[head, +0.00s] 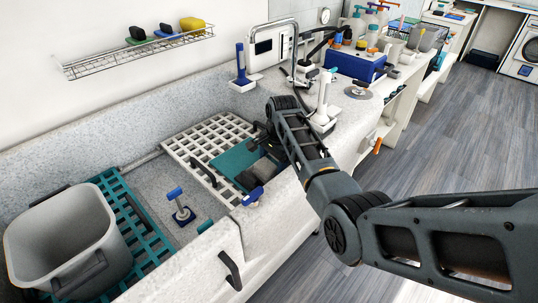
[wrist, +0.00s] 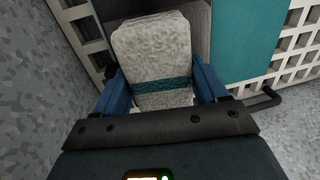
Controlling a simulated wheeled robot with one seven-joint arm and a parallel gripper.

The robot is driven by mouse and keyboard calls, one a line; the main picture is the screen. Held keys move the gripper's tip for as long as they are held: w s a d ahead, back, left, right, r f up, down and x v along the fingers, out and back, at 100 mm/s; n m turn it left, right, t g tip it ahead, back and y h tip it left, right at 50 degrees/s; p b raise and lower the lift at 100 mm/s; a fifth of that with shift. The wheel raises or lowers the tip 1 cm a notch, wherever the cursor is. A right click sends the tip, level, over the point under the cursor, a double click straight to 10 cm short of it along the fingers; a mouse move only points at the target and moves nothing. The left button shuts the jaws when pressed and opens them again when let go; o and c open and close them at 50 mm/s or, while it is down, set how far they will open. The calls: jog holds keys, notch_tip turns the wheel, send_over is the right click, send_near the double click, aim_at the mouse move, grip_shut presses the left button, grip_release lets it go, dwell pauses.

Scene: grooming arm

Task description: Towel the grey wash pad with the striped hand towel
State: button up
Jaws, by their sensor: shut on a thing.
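My gripper (wrist: 157,76) is shut on the striped hand towel (wrist: 155,48), a pale grey folded pad with a teal band, held between two blue fingers in the wrist view. A darker grey surface (wrist: 200,38), seemingly the wash pad, shows just beyond the towel and is partly hidden by it. I cannot tell whether they touch. In the head view, grey pad shapes (head: 265,170) lie at the right end of a teal mat (head: 233,160). My forearm partly blocks that area, and the gripper's fingers are not clear there.
The white grid rack (head: 190,147) lies under the mat, with a black handle (head: 204,173) at its near side. A grey bucket (head: 62,235) stands on a teal grate at left. A blue-topped fixture (head: 181,205) stands between. Granite tub walls surround this area.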

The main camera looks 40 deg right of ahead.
jog(key=s+p, duration=0.1)
jog(key=s, duration=0.2)
jog(key=shift+s+p, duration=0.3)
jog(key=shift+s, duration=0.1)
jog(key=shift+s+d, duration=0.1)
jog(key=shift+s, duration=0.55)
jog(key=shift+f, duration=0.2)
jog(key=shift+w+r, duration=0.1)
notch_tip(320, 180, up, 8)
dwell(0.5)
